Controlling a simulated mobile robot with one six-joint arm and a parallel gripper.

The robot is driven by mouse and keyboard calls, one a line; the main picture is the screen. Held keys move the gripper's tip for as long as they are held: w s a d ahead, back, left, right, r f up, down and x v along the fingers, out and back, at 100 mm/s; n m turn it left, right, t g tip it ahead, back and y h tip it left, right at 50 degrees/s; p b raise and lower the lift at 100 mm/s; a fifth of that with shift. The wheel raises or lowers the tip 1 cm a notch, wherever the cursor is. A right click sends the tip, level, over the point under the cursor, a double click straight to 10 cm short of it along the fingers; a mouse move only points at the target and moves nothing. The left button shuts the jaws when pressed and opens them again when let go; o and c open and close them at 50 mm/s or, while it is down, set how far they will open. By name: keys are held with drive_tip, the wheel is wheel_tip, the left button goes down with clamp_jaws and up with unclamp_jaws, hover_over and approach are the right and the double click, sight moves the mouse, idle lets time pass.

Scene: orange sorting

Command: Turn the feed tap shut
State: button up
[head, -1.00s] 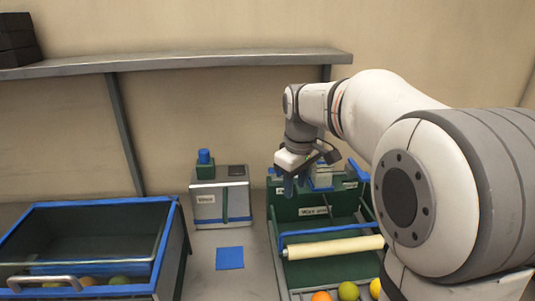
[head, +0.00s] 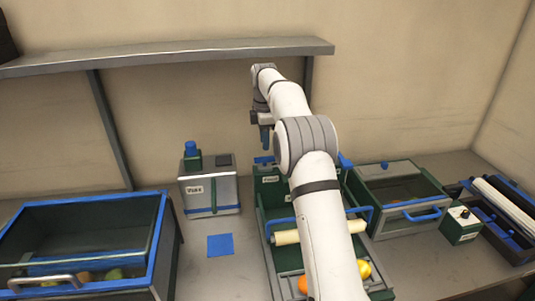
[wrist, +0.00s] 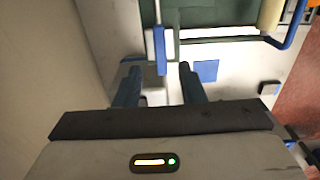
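In the wrist view, a narrow blue lever (wrist: 160,50) stands beside a pale block, and I take it to be the feed tap's handle. My gripper (wrist: 159,85) has its two blue fingers spread apart, with nothing held between them. The lever's near end is just ahead of the gap between the fingertips; I cannot tell whether it touches. In the head view, my gripper (head: 266,138) points down above the back of the green feed unit (head: 262,205). A blue part (head: 264,160) shows just below it. My arm hides much of the unit.
A grey box with a blue knob (head: 210,188) stands left of the unit. A blue-rimmed bin (head: 167,215) is at the left. A green bin with a blue handle (head: 385,165) and a small box (head: 460,226) are at the right. A shelf (head: 170,55) runs along the wall.

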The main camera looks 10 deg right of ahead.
sight(265, 162)
wheel_tip(265, 162, down, 6)
drive_tip(key=shift+f, duration=0.2)
